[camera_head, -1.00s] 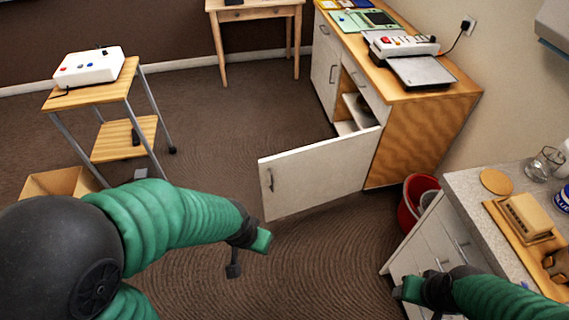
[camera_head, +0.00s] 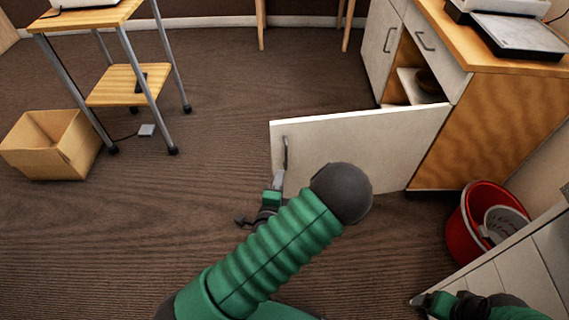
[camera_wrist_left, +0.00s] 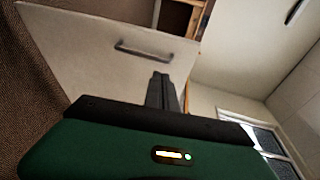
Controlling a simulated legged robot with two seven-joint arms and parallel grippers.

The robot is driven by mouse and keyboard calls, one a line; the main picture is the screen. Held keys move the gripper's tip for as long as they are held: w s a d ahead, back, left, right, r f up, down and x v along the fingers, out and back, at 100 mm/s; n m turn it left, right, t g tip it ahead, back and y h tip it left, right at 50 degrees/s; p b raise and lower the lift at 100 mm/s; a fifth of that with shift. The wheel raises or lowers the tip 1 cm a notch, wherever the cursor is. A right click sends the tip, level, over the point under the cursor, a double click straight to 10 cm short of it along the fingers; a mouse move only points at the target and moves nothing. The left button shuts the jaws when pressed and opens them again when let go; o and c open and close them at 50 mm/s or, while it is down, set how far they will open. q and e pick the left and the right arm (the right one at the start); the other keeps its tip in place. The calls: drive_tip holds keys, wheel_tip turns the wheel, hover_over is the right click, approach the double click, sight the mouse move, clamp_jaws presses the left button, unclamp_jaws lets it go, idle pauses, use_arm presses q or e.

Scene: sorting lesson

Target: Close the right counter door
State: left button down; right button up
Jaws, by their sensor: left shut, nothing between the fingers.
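The right counter door (camera_head: 375,150) is white and stands wide open, swung out from the wooden counter (camera_head: 490,130). Its dark bar handle (camera_head: 285,152) is near the door's free left edge. My left gripper (camera_head: 278,180) is shut and empty, just below the handle and in front of the door face. In the left wrist view the shut fingers (camera_wrist_left: 160,80) point at the door (camera_wrist_left: 90,50), close below the handle (camera_wrist_left: 143,50); I cannot tell whether they touch. My right gripper (camera_head: 422,300) is at the lower right; its fingers are too small to read.
The open compartment shows a shelf (camera_head: 410,85) with a dark bowl. A red bucket (camera_head: 470,235) stands right of the door, beside a white cabinet (camera_head: 530,260). A cardboard box (camera_head: 50,145) and a wooden trolley (camera_head: 125,85) stand at left.

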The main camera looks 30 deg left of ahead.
sight(286, 148)
use_arm(q)
drive_tip(key=b+x, duration=0.1)
drive_tip(key=x, duration=0.5)
drive_tip(key=b+x, duration=0.1)
drive_tip(key=x, duration=0.2)
drive_tip(key=shift+w+a+r+b, duration=0.15)
drive_tip(key=shift+a+r+b, duration=0.05)
drive_tip(key=shift+r+b, duration=0.1)
drive_tip(key=shift+w+a+r, duration=0.1)
drive_tip(key=shift+w+r, duration=0.05)
drive_tip(key=shift+w, duration=0.1)
use_arm(e)
drive_tip(key=x, duration=0.2)
drive_tip(key=s+x, duration=0.1)
drive_tip(key=x, duration=0.1)
drive_tip(key=shift+f, duration=0.3)
